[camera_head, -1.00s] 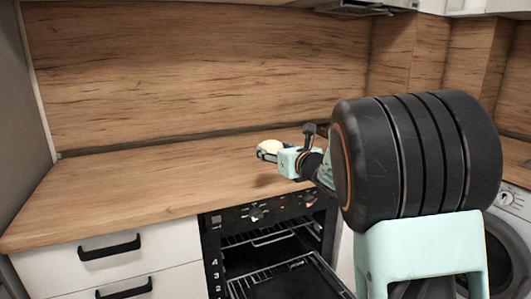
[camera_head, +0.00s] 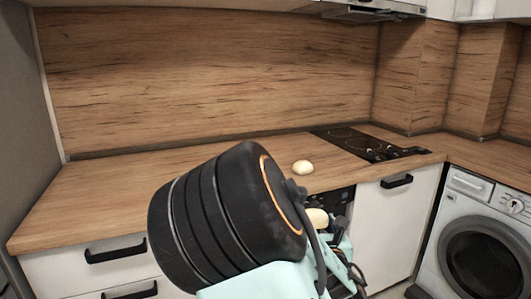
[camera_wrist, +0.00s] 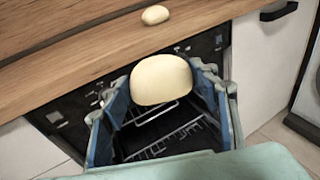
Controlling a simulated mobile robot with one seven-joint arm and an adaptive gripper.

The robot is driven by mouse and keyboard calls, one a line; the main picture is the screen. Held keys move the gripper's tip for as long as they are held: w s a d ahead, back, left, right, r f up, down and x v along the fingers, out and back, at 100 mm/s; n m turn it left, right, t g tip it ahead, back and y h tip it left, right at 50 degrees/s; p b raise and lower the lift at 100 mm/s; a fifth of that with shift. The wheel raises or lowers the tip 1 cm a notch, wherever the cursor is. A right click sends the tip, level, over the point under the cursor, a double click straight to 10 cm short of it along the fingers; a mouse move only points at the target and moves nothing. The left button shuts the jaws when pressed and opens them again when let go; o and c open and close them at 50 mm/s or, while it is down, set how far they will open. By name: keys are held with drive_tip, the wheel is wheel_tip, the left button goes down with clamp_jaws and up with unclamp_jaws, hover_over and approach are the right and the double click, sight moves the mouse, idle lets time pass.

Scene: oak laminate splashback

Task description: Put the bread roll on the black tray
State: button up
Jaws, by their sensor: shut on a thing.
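My gripper (camera_wrist: 160,98) is shut on a pale, rounded bread roll (camera_wrist: 162,76), held between its two blue-grey fingers. In the head view the held roll (camera_head: 317,216) shows beyond my dark wrist, in front of the counter's edge. In the wrist view the open oven (camera_wrist: 160,125) lies below and behind the roll, with wire racks and a dark interior. I cannot tell for certain which dark surface there is the black tray. My arm hides most of the oven in the head view.
A second pale, roll-like thing (camera_head: 303,167) lies on the wooden counter (camera_head: 110,190), near its front edge. A black hob (camera_head: 365,144) is set in the counter at the right. A white cabinet (camera_head: 390,225) and a washing machine (camera_head: 485,235) stand right of the oven.

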sight(315, 218)
wheel_tip(315, 218, up, 26)
drive_tip(key=p, duration=2.5)
drive_tip(key=shift+w, duration=0.15)
drive_tip(key=shift+a+f, duration=0.1)
drive_tip(key=shift+f, duration=0.05)
